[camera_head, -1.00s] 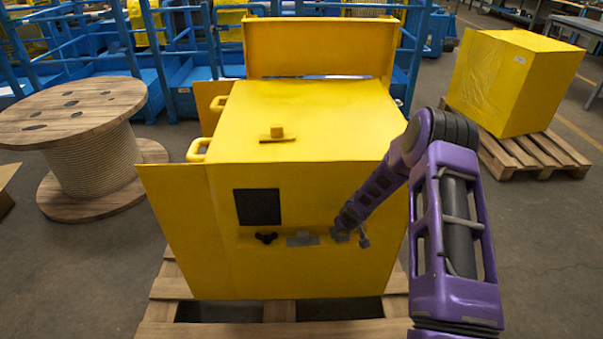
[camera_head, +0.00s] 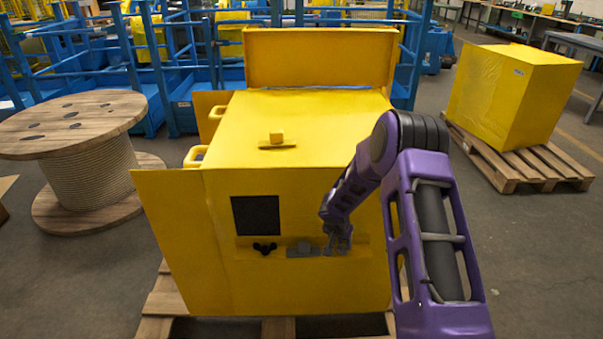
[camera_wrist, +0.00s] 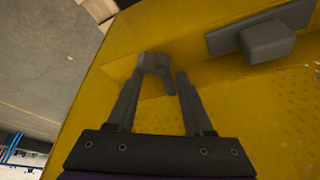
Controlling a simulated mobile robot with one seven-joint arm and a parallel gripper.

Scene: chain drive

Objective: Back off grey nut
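The grey nut (camera_wrist: 155,64), with a wing-like lobe, sits on the narrow ledge of the yellow cabinet's front. My gripper (camera_wrist: 160,76) reaches it with fingers spread apart. The left fingertip overlaps the nut's left side in the wrist view; the right fingertip is just right of its lobe. I cannot tell whether either finger touches it. In the head view my gripper (camera_head: 337,243) is low on the cabinet front and largely hides the nut. A grey block on a plate (camera_head: 303,250) is just left of it; the block also shows in the wrist view (camera_wrist: 266,40).
A black wing nut (camera_head: 264,248) is on the same ledge farther left, below a dark square panel (camera_head: 256,215). The yellow cabinet (camera_head: 300,130) stands on a wooden pallet (camera_head: 165,300). A cable spool (camera_head: 85,170) is at left, and another yellow box (camera_head: 510,100) at right.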

